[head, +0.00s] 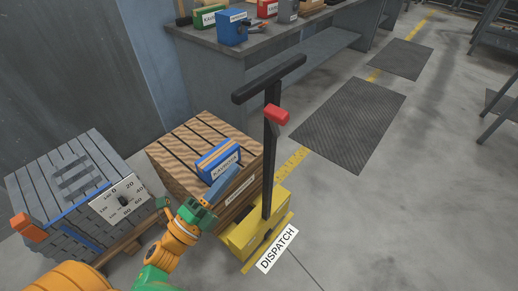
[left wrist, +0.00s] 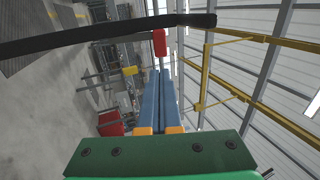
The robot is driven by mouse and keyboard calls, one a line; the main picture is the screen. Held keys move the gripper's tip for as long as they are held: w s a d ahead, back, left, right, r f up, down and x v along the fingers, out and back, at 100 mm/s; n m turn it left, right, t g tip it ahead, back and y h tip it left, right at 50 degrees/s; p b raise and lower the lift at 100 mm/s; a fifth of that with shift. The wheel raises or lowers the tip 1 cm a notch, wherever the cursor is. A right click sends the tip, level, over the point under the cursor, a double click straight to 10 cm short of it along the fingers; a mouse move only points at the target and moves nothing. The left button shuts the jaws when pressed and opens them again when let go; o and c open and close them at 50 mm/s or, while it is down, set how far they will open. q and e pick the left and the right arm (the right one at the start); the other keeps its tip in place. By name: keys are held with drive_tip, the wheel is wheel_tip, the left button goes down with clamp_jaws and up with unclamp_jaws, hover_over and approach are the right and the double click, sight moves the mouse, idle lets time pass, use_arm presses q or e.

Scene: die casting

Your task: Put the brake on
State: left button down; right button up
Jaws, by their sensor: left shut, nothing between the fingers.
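A red block-shaped lever (head: 277,114), which looks like the brake, sits on the black upright post (head: 270,165) below its black T-handle (head: 269,78). The post rises from a yellow base (head: 255,225). My left gripper (head: 235,170) has blue fingers shut with nothing between them. In the head view it is left of the post and below the red lever, apart from it. In the left wrist view the closed fingertips (left wrist: 160,72) point toward the red lever (left wrist: 159,42), with the black handle bar (left wrist: 110,33) just beyond. My right gripper is not in view.
A wooden crate (head: 185,135) with a blue labelled box (head: 218,160) stands beside the post. A workbench (head: 240,50) stands behind. Floor at right (head: 420,190) is clear.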

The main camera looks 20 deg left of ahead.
sight(274, 120)
use_arm(q)
drive_tip(key=p+x, duration=0.2)
drive_tip(key=x, duration=1)
drive_tip(key=shift+w+r+p, duration=0.1)
drive_tip(key=shift+w+p, duration=0.05)
drive_tip(key=shift+p, duration=0.25)
drive_tip(key=shift+w+d+r, duration=0.1)
drive_tip(key=shift+w+d, duration=0.05)
drive_tip(key=shift+w, duration=0.3)
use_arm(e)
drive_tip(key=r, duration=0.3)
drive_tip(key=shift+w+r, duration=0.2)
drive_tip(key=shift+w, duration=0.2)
